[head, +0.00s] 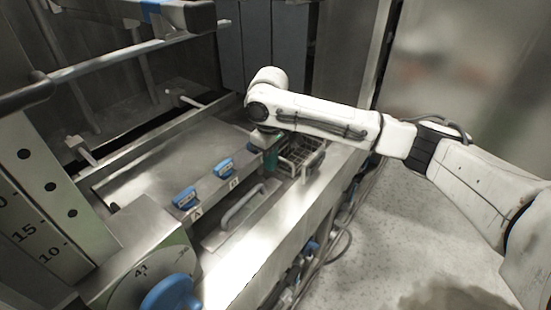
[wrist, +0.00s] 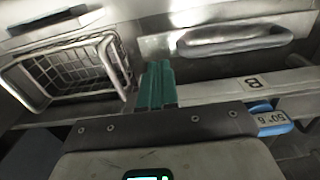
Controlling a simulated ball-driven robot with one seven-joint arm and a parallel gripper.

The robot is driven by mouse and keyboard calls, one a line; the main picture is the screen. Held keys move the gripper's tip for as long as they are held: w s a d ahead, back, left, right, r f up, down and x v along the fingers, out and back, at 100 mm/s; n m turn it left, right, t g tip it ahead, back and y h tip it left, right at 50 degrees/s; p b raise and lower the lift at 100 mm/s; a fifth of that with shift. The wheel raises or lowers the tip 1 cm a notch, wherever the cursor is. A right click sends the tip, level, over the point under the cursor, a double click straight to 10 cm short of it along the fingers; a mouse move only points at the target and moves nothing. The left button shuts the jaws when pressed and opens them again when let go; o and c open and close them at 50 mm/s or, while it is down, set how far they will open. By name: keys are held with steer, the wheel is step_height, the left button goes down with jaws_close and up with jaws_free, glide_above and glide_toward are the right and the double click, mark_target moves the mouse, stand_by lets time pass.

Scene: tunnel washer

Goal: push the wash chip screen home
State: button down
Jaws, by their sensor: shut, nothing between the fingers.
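The wash chip screen (head: 297,150) is a wire-mesh basket with a metal bar handle, set in an opening of the steel deck. It also shows in the wrist view (wrist: 78,72), at the left, with its looped handle in front of the mesh. My gripper (head: 270,168) has green fingers, pressed together with nothing between them. In the head view the fingers point down just left of the screen. In the wrist view the fingertips (wrist: 155,66) are just right of the screen's frame. I cannot tell whether they touch it. My wrist hides part of the deck behind.
A lid with a bar handle (head: 242,205) lies in the deck left of the screen. Blue handles (head: 185,197) and (head: 223,168), marked A and B, stand on a steel ledge. A blue knob with a dial (head: 168,292) is in front. Hoses run along the floor at right.

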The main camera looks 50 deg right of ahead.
step_height(320, 180, up, 10)
steer(key=b, duration=0.2)
